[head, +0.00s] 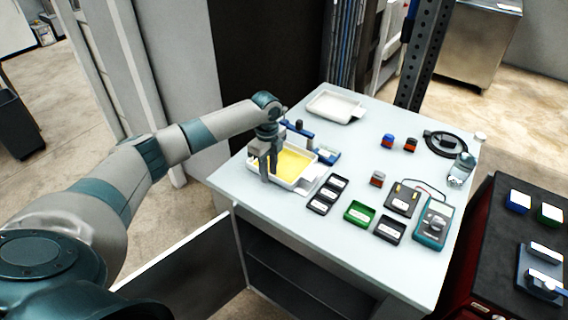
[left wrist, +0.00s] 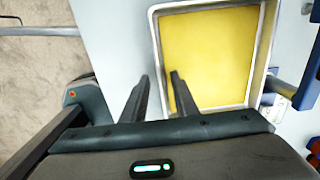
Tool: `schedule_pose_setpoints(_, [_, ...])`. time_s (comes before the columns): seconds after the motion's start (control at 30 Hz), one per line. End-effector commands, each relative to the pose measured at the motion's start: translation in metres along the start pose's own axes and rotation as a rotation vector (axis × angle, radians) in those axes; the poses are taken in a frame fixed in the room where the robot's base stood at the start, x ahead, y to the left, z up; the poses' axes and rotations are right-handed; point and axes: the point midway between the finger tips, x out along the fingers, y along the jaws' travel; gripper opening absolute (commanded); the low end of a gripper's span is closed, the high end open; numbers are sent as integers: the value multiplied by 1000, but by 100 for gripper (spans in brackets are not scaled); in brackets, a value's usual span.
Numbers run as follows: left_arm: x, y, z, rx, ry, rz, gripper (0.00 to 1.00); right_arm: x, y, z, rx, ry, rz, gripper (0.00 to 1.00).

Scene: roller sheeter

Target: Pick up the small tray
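A small white tray with a yellow bottom (head: 308,184) sits on the light table, near its left edge. It also shows in the left wrist view (left wrist: 212,55), filling the upper middle. My left gripper (head: 264,172) points down at the tray's left side. In the left wrist view its two fingers (left wrist: 160,77) are apart, with the tray's left rim seen between them, one finger over the inside and one outside. I cannot tell whether either finger touches the wall. The gripper hides part of the tray in the head view. My right gripper is not in view.
An empty white tray (head: 337,106) lies at the back of the table (head: 375,115). A blue-handled tool (head: 297,129) is close behind the yellow tray.

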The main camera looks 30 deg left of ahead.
Motion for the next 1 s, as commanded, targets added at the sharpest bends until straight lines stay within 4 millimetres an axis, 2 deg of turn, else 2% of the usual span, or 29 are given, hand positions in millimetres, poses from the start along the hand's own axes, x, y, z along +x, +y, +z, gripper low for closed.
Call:
schedule_pose_setpoints(0.13, [0,0,0,0,0,0,27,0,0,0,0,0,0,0])
schedule_pose_setpoints(0.27, [0,0,0,0,0,0,0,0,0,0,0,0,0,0])
schedule_pose_setpoints(0.67, [-1,-1,0,0,1,-2,0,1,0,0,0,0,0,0])
schedule_pose_setpoints(0.83, [-4,-1,0,1,0,-4,0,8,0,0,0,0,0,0])
schedule_pose_setpoints(1.0, [-25,-2,1,-1,0,-6,0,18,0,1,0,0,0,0])
